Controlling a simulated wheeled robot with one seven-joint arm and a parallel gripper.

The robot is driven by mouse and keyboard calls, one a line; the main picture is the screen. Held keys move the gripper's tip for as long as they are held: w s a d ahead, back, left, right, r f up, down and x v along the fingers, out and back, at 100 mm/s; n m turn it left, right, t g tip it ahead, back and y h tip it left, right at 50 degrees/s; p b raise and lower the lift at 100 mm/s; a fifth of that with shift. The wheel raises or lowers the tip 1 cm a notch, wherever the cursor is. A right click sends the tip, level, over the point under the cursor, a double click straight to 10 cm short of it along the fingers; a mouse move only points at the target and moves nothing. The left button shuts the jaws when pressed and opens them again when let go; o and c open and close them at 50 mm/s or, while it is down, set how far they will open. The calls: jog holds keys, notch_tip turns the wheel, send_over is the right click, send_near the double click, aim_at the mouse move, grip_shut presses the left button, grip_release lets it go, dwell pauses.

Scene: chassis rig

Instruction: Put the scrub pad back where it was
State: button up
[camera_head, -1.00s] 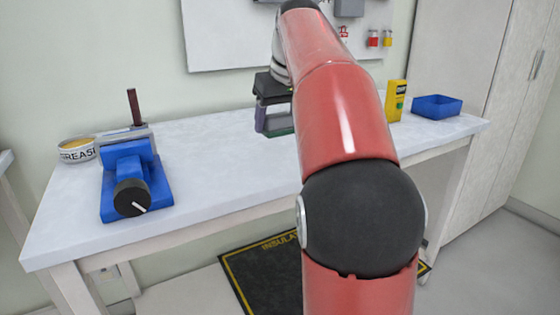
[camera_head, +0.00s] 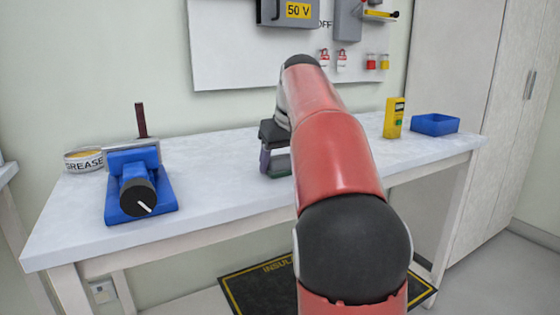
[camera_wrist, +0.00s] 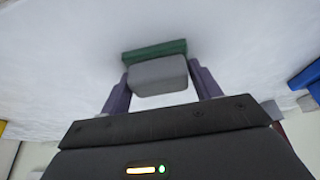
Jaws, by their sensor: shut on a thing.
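The scrub pad is a grey block with a green layer (camera_wrist: 155,50). In the wrist view it lies between the two purple-grey fingers of my gripper (camera_wrist: 160,78), which is shut on it. The green layer points away from the palm. In the head view my gripper (camera_head: 272,158) is over the middle of the bench, with a bit of the green pad (camera_head: 280,165) showing between the fingers, partly hidden by my arm. I cannot tell whether the pad touches the bench top.
The white bench (camera_head: 220,185) holds a blue vise (camera_head: 140,190) and grease tin (camera_head: 84,160) at left. A yellow meter (camera_head: 394,118) and blue bin (camera_head: 435,124) stand at right. The bench between vise and gripper is clear. A panel (camera_head: 235,60) hangs behind.

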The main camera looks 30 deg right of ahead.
jog(key=o, duration=1)
jog(key=shift+s+r+p, duration=0.1)
jog(key=shift+r+p, duration=0.2)
jog(key=shift+r, duration=0.3)
jog(key=p+v, duration=0.3)
jog(key=v, duration=0.8)
jog(key=shift+s, duration=0.1)
jog(key=shift+t, duration=0.5)
jog(key=s+a+f, duration=0.5)
jog(key=s+f, duration=0.2)
jog(key=f, duration=0.2)
jog(key=s+a+f, duration=0.5)
jog(key=s+f, duration=0.3)
jog(key=f, duration=0.1)
jog(key=s+a+f, duration=0.5)
jog(key=s+f, duration=0.2)
jog(key=f, duration=0.2)
jog(key=shift+s+a+f, duration=0.1)
jog(key=shift+s+a, duration=0.1)
jog(key=shift+a, duration=0.1)
